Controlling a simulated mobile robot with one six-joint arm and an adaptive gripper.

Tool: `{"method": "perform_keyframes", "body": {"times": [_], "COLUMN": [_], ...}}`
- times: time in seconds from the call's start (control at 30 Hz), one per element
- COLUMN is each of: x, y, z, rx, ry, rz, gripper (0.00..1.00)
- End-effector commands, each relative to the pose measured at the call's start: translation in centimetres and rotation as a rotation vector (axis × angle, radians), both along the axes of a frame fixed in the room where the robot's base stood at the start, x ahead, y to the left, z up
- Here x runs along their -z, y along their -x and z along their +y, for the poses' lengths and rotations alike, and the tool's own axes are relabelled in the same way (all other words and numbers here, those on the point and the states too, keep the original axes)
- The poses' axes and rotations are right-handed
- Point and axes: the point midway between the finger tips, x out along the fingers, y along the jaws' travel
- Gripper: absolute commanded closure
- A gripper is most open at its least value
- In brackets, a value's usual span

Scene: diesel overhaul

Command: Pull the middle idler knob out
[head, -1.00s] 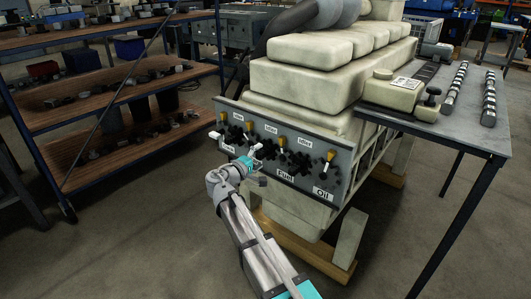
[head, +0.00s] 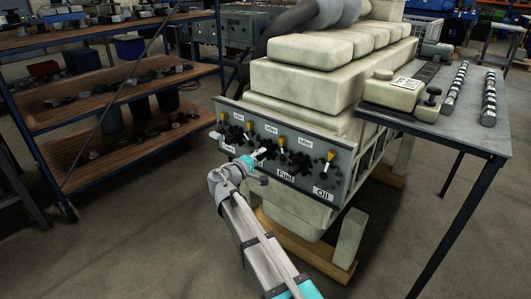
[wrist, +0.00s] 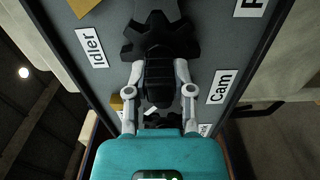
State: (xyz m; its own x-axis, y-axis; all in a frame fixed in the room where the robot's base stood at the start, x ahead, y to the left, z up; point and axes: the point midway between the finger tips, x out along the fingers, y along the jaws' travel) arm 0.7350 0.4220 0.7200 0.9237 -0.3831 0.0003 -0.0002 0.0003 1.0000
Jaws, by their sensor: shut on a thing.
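The grey panel (head: 342,173) on the engine's front end carries clusters of black gears and knobs under white labels. My gripper (head: 262,153) is at the middle of this panel. In the wrist view its two light grey fingers (wrist: 159,72) are shut on both sides of a black ribbed knob, the middle idler knob (wrist: 160,82). A black toothed gear (wrist: 155,32) lies behind the knob's far end. An Idler label (wrist: 91,47) is on the left and a Cam label (wrist: 222,87) on the right. In the head view my gripper largely hides the knob.
The pale engine block (head: 320,80) rises behind the panel. A grey table (head: 462,130) with shafts and a cover stands at right. A shelf rack (head: 110,95) with parts stands at left. The floor (head: 140,240) at front left is clear.

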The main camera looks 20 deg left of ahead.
Motion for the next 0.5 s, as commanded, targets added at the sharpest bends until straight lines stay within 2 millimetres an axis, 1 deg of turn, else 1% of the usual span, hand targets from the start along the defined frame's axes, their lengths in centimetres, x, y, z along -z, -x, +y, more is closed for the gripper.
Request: {"method": "perform_keyframes", "body": {"times": [0.27, 0.5], "x": [0.01, 0.02], "y": [-0.02, 0.41], "z": [-0.04, 0.11], "rx": [0.001, 0.001], "ry": [0.000, 0.000], "rz": [0.000, 0.001], "gripper": [1.00, 1.00]}}
